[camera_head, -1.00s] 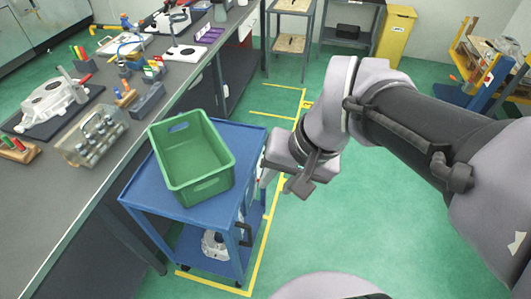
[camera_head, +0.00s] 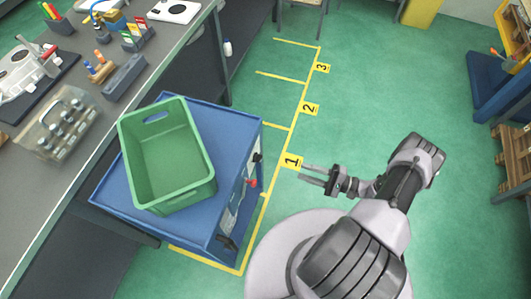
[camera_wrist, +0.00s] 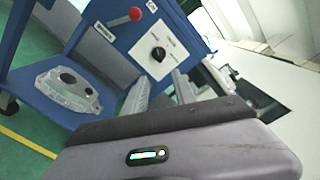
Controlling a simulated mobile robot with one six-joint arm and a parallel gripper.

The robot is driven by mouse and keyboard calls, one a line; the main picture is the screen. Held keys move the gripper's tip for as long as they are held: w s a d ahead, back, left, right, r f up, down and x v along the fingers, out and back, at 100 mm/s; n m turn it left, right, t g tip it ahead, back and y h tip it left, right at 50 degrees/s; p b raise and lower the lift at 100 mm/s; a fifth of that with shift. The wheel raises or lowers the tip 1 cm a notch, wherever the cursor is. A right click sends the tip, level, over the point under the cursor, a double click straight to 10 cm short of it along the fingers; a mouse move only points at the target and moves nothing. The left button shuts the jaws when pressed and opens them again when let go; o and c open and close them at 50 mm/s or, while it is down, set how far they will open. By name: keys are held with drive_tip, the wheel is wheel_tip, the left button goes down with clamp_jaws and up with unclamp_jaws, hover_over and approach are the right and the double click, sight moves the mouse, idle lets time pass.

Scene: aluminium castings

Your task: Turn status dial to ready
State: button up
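The status dial (camera_wrist: 157,54) is a black knob on a white plate on the blue cart's end panel, in the wrist view. Small labels surround it, too blurred to read. Its pointer setting is unclear. In the head view, a small black knob (camera_head: 257,157) on the cart's right side appears to be this dial. My gripper (camera_head: 303,171) is right of the cart, with a gap of floor between them. Its two fingers are apart with nothing between them. In the wrist view my gripper (camera_wrist: 161,84) points toward the panel, just below the dial in the picture.
A red-knobbed lever (camera_wrist: 135,14) sits beside the dial. A grey casting (camera_wrist: 70,85) lies on the cart's lower shelf. A green crate (camera_head: 205,190) stands on the blue cart (camera_head: 235,130).

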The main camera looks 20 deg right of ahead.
sight(261, 159)
drive_tip(key=b+x, duration=0.1)
drive_tip(key=x, duration=1.4)
drive_tip(key=shift+w+a, duration=0.15)
drive_tip(key=shift+a, duration=0.25)
clamp_jaws()
